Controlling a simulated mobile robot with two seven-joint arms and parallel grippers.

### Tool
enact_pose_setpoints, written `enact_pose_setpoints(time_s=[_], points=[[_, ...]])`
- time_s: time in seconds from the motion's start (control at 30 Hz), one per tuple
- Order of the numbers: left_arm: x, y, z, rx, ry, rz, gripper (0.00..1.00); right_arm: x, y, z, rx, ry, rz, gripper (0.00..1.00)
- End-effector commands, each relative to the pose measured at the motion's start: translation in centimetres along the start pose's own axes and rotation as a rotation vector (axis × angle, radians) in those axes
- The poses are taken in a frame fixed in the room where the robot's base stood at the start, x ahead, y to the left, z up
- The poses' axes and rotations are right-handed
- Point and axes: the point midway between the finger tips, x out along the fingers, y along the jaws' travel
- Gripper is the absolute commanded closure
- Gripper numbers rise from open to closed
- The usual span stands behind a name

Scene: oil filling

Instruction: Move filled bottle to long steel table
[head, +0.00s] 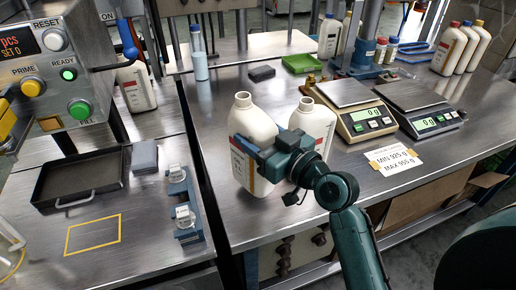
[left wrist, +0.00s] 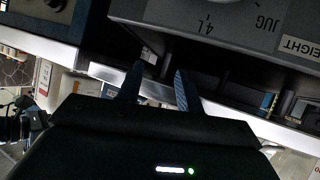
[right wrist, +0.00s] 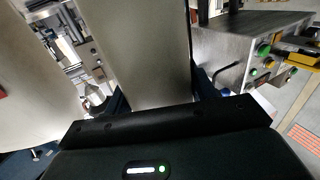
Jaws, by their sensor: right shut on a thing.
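A cream, uncapped bottle (head: 243,119) with a red-and-white label is held upright at the near left edge of the long steel table (head: 225,205). I cannot tell whether its base touches the table. My right gripper (head: 275,155) is shut around its body. The held bottle (right wrist: 146,50) fills the middle of the right wrist view, between the fingers. A second uncapped cream bottle (head: 315,119) stands close on its right, partly hidden by my gripper. My left gripper (left wrist: 158,85) is outside the head view; its fingers are apart and empty.
Two scales (head: 350,108) and a limit card (head: 393,160) lie right of the bottles. Capped bottles (head: 460,48) stand at the back right. On the left are a filling machine (head: 55,65), a dark tray (head: 80,178) and a blue fixture (head: 183,205). Bare tabletop lies behind the bottles.

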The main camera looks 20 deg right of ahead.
Motion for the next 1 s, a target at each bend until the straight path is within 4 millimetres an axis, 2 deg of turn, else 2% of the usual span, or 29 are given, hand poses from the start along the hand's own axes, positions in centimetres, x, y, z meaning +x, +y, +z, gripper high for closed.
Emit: enact_pose_setpoints(time_s=[0.1, 0.2, 0.67, 0.7, 0.93, 1.0], points=[[0.2, 0.0, 0.3, -0.007, 0.005, 0.002, 0.64, 0.0, 0.0, 1.8, 0.002, 0.006, 0.001, 1.00], [0.2, -0.1, 0.2, -0.010, 0.009, 0.003, 0.64, 0.0, 0.0, 2.5, 0.000, 0.008, 0.002, 1.00], [0.3, -0.2, 0.5, -0.015, 0.011, 0.003, 0.64, 0.0, 0.0, 3.0, -0.001, 0.009, 0.001, 1.00], [0.3, -0.2, 0.4, -0.016, 0.010, 0.003, 0.64, 0.0, 0.0, 3.3, 0.001, -0.001, 0.000, 0.41], [0.3, -0.2, 0.5, -0.014, 0.007, 0.003, 0.64, 0.0, 0.0, 3.3, 0.001, -0.001, 0.000, 0.22], [0.3, -0.2, 0.5, -0.014, 0.007, 0.003, 0.64, 0.0, 0.0, 3.3, 0.001, -0.001, 0.000, 0.22]])
